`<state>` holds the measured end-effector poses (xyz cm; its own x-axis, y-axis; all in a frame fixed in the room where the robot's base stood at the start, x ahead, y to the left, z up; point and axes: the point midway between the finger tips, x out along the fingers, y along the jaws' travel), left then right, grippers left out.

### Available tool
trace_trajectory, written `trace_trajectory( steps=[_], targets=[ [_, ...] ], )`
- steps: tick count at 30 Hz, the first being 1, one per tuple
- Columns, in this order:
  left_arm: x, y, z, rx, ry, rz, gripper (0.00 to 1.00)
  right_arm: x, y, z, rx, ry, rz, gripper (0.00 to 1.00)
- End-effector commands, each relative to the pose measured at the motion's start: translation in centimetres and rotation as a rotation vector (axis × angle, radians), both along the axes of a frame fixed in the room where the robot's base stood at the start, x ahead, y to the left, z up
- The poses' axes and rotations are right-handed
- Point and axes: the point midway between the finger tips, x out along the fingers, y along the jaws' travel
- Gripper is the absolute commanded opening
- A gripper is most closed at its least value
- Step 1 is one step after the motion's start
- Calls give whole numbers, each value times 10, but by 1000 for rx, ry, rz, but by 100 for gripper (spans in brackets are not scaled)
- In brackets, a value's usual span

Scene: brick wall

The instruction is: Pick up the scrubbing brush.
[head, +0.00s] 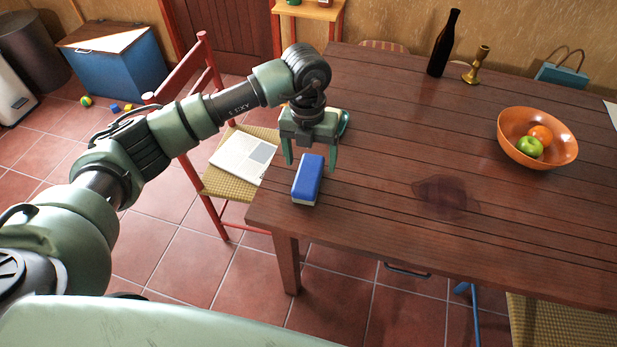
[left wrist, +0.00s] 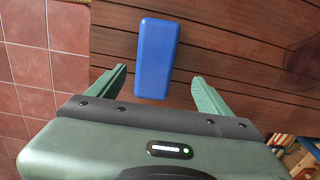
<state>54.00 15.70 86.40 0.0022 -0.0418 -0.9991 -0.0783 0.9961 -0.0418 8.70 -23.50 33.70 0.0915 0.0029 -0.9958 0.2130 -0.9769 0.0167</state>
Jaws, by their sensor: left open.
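The scrubbing brush (head: 307,180) is a blue block with a pale underside, lying on the wooden table (head: 380,130) near its left front corner. In the left wrist view the brush (left wrist: 157,55) shows as a blue rectangle, slightly tilted, lying ahead of and between the fingers. My left gripper (head: 311,168) is open above the table, just behind the brush in the head view. Its two green fingers also show in the left wrist view (left wrist: 158,90), apart and empty. Whether they touch the brush cannot be told. My right gripper is not in view.
A dark stain (head: 445,197) marks the table right of the brush. An orange bowl (head: 510,150) with fruit, a dark bottle (head: 443,45) and a brass candlestick (head: 476,66) stand farther off. A red chair (head: 213,190) with a newspaper (head: 243,156) is left of the table.

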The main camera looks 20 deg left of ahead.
Motion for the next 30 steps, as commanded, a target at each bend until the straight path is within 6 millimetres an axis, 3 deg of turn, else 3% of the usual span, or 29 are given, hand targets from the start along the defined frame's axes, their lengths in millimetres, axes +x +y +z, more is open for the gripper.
trace_trajectory(
  steps=[4,19,28,30],
  targets=[
    [2,13,-6,49,6,19,80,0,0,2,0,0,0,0],
    [5,6,-70,43,5,15,80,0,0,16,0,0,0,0],
    [5,6,-76,42,3,14,80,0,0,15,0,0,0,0],
    [5,6,-76,42,3,14,63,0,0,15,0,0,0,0]
  ],
)
